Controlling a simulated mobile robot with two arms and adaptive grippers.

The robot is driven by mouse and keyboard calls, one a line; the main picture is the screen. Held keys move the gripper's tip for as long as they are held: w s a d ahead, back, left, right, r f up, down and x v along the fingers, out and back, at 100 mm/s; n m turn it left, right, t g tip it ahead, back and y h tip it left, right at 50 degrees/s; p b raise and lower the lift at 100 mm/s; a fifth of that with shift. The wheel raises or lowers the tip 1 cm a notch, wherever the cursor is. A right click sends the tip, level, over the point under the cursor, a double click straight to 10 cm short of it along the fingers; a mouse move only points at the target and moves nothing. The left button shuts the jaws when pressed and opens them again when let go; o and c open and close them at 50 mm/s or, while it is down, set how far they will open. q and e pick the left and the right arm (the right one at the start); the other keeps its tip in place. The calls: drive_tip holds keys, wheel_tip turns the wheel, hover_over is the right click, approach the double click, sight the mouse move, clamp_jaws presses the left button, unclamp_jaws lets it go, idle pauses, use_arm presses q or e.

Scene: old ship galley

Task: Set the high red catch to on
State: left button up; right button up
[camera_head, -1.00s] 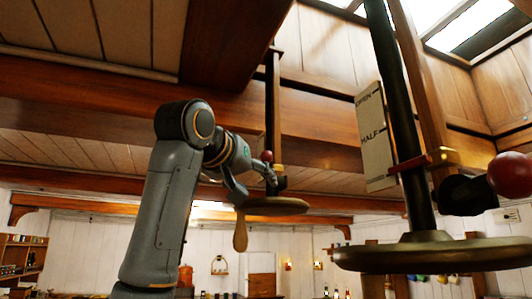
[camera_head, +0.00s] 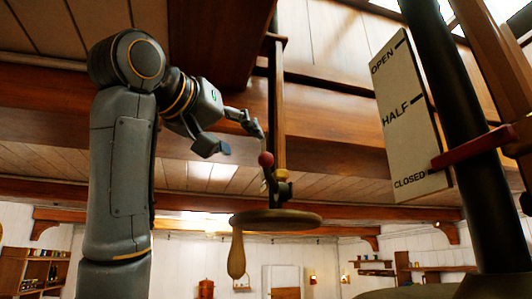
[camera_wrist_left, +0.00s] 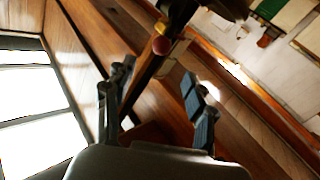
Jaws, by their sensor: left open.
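The red ball-shaped knob of the catch (camera_head: 266,159) sits on a small dark fitting at the lower end of a high wooden post with a brass band. It also shows in the left wrist view (camera_wrist_left: 161,45), beyond and roughly between the fingertips. My left gripper (camera_head: 235,137) is open and empty, just above and left of the knob in the head view. I see no contact between them. The left gripper's spread fingers also show in the left wrist view (camera_wrist_left: 158,78). I cannot read the catch's on or off setting. My right gripper is not in view.
A round disc (camera_head: 276,220) with a hanging wooden handle (camera_head: 236,255) is below the knob. At the right stands a thick dark pole (camera_head: 455,110), with a red pointer (camera_head: 472,148) near CLOSED on a white scale board (camera_head: 405,115). Wooden beams run overhead.

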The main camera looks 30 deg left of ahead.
sight(262, 159)
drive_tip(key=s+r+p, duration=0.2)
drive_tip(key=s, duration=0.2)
use_arm(q)
drive_tip(key=w, duration=0.6)
drive_tip(key=shift+w+a+p, duration=0.3)
drive_tip(key=shift+w+a, duration=0.05)
drive_tip(key=shift+a, duration=0.05)
drive_tip(key=w, duration=0.1)
drive_tip(key=w+p, duration=0.1)
drive_tip(key=w, duration=0.2)
drive_tip(key=shift+w+a+f, duration=0.2)
drive_tip(key=shift+w+a, duration=0.05)
drive_tip(key=shift+w, duration=0.1)
drive_tip(key=shift+p, duration=0.3)
drive_tip(key=shift+s, duration=0.15)
drive_tip(key=c, duration=1.1)
clamp_jaws()
drive_tip(key=shift+d+f, duration=0.1)
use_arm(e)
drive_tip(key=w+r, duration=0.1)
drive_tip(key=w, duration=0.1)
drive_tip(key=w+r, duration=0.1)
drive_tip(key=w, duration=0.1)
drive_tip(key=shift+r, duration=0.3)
